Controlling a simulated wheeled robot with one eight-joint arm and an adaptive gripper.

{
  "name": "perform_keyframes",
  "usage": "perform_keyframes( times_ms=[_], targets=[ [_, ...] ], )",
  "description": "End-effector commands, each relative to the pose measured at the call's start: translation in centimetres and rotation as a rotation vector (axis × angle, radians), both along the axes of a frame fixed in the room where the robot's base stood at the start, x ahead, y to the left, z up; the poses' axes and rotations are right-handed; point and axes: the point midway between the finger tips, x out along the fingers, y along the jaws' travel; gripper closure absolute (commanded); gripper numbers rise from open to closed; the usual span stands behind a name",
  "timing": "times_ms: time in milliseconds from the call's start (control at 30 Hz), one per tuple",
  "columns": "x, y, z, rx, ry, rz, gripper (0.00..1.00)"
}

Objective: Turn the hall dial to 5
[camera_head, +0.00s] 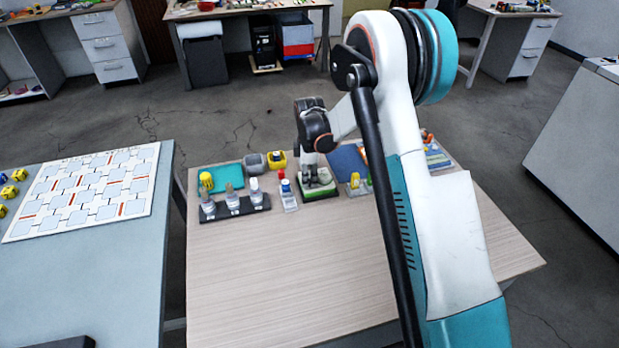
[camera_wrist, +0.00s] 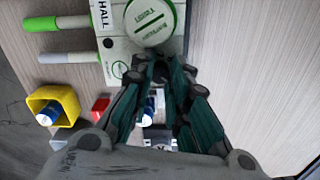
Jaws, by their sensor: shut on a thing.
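My gripper (camera_head: 314,172) reaches down onto the unit from above.
A black rack with bottles (camera_head: 235,209), a teal mat (camera_head: 221,178), a yellow cup (camera_head: 277,161) and a red-capped bottle stand (camera_head: 288,198) are left of the unit. A blue mat (camera_head: 347,163) is right. The table's front is clear.

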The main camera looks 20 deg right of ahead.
Motion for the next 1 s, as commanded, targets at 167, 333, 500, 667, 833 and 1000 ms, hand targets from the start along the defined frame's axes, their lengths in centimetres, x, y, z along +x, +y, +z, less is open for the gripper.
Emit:
perform_keyframes(
  times_ms=[167,333,500,667,833,1000],
  targets=[
    [0.02,0.01,0.02,0.0,-0.001,-0.017,1.0],
    [0.03,0.02,0.02,0.0,-0.001,-0.018,1.0],
    [0.03,0.02,0.02,0.0,-0.001,-0.017,0.8],
    [0.01,0.02,0.01,0.0,0.0,-0.017,0.62],
    [0.01,0.01,0.01,0.0,0.0,-0.017,0.62],
    [0.0,0.01,0.54,0.0,0.0,-0.017,0.62]
  ],
)
